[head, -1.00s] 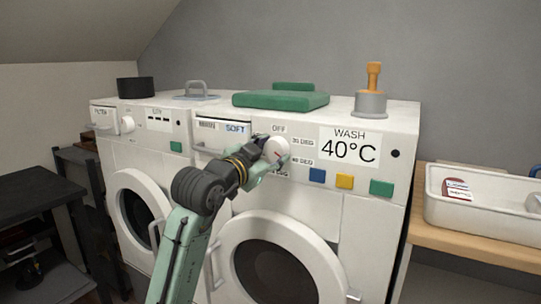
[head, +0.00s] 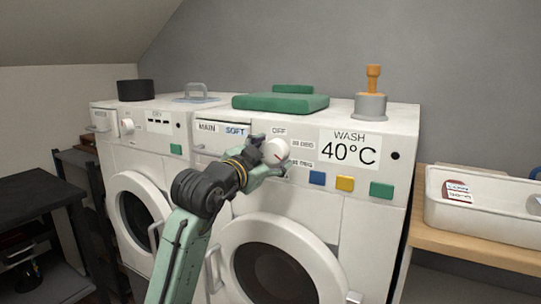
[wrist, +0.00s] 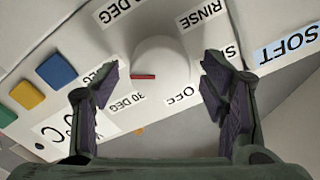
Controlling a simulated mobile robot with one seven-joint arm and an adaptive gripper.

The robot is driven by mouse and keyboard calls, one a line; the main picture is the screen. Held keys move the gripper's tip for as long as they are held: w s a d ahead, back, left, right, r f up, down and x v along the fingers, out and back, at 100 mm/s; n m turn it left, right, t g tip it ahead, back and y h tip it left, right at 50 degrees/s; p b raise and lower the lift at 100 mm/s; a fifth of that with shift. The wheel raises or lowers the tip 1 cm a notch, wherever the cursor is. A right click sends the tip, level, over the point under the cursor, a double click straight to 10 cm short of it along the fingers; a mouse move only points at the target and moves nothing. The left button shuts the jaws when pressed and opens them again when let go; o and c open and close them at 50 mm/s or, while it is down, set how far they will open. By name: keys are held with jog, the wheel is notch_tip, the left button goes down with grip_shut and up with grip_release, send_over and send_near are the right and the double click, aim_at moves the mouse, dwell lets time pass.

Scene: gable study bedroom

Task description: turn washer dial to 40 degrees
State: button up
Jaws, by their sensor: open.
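The washer dial (head: 277,152) is a round white knob on the right machine's front panel. In the wrist view the dial (wrist: 165,62) carries a red mark pointing left, toward a label partly hidden behind the left finger. "30 DEG" is below that label, "OFF" at the bottom and "RINSE" at the upper right. My gripper (head: 266,155) is at the dial in the head view. In the wrist view my gripper (wrist: 162,68) is open, its fingers on either side of the knob with visible gaps. A "WASH 40°C" sign (head: 348,149) is right of the dial.
Blue (head: 317,178), yellow (head: 345,183) and green (head: 381,190) buttons sit right of the dial. A drawer marked "SOFT" (head: 235,131) is to its left. The round door (head: 330,255) lies below. A white tray (head: 480,222) stands on the bench at right.

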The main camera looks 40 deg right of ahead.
jog(key=v, duration=1.2)
dwell(0.4)
